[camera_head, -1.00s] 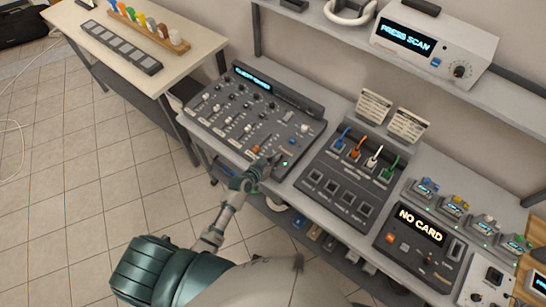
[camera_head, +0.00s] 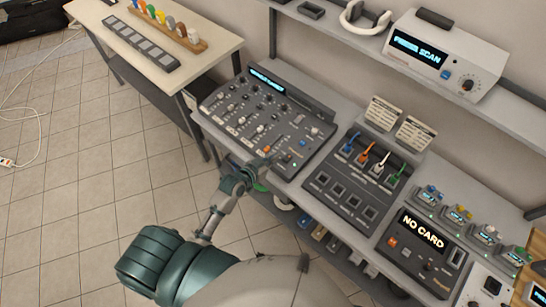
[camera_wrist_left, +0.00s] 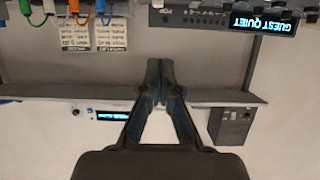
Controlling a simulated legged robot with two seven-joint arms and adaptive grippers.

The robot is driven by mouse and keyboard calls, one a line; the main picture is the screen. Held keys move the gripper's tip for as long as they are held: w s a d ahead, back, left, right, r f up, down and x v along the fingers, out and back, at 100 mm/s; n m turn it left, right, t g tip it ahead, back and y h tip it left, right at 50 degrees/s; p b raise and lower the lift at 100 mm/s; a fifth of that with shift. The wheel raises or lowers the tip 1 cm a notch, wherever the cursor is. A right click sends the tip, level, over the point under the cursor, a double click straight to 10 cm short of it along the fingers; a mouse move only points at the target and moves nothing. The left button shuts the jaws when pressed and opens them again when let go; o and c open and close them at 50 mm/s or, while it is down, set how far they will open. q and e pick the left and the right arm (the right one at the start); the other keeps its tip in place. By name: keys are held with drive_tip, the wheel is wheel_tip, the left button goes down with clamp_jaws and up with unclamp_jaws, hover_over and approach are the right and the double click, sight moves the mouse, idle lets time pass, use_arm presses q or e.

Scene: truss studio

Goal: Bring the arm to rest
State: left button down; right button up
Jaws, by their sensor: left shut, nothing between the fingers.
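My left arm comes up from the bottom left in the head view. My left gripper (camera_head: 268,161) is at the front edge of the grey mixing console (camera_head: 262,112), close to its lower right corner. I cannot tell from the head view whether it touches the console. In the left wrist view the fingertips (camera_wrist_left: 160,84) meet, with nothing between them. The console's lit display shows upside down in that view and reads "GUEST QUIET" (camera_wrist_left: 276,46). My right gripper is not in view.
The patch panel (camera_head: 340,190) with coloured cables stands right of the console, then the "NO CARD" unit (camera_head: 422,235). A shelf above holds the scan device (camera_head: 445,55) and headphones (camera_head: 364,16). A side table (camera_head: 190,78) stands at the left. Open tiled floor (camera_head: 80,200) lies left.

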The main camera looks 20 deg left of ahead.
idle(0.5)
use_arm(q)
drive_tip(key=s+a+f+n+g+y, duration=0.1)
drive_tip(key=s+f+g+y, duration=0.15)
drive_tip(key=s, duration=0.55)
drive_tip(key=s+f+g+y, duration=0.15)
drive_tip(key=s+g, duration=0.25)
drive_tip(key=s, duration=0.5)
drive_tip(key=s+a+f+n+g+y, duration=0.1)
drive_tip(key=s+f+g, duration=0.2)
drive_tip(key=s, duration=0.5)
wheel_tip(320, 180, down, 26)
drive_tip(key=s+g+b, duration=0.1)
drive_tip(key=s+b, duration=0.1)
drive_tip(key=b, duration=0.1)
drive_tip(key=s+a+f+g+b, duration=0.1)
drive_tip(key=s+a+f+b, duration=0.1)
drive_tip(key=s+f, duration=1.5)
wheel_tip(320, 180, down, 4)
drive_tip(key=shift+s+a+r+b, duration=0.1)
drive_tip(key=shift+s+a+b, duration=0.25)
drive_tip(key=shift+s+a, duration=0.1)
drive_tip(key=shift+g, duration=0.25)
